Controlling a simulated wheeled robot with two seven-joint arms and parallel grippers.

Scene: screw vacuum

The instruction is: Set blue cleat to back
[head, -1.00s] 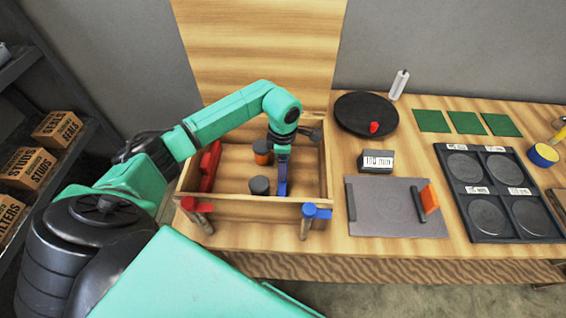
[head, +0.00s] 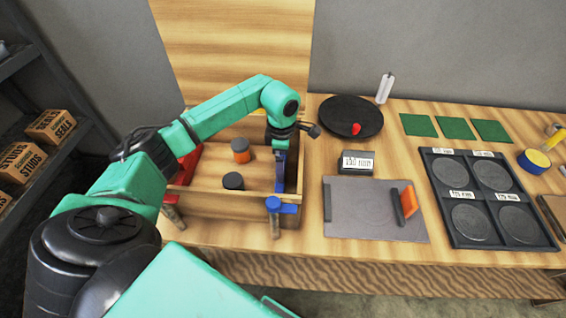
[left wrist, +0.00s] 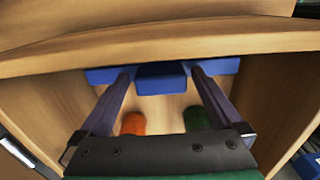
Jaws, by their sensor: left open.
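The blue cleat (left wrist: 162,80) shows in the left wrist view as a long bar with a raised middle block, lying along a wooden wall of the box. My right gripper is not in view.
A red cleat (head: 187,164) lies along the box's left wall. A grey mat (head: 365,215) lies to the right.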

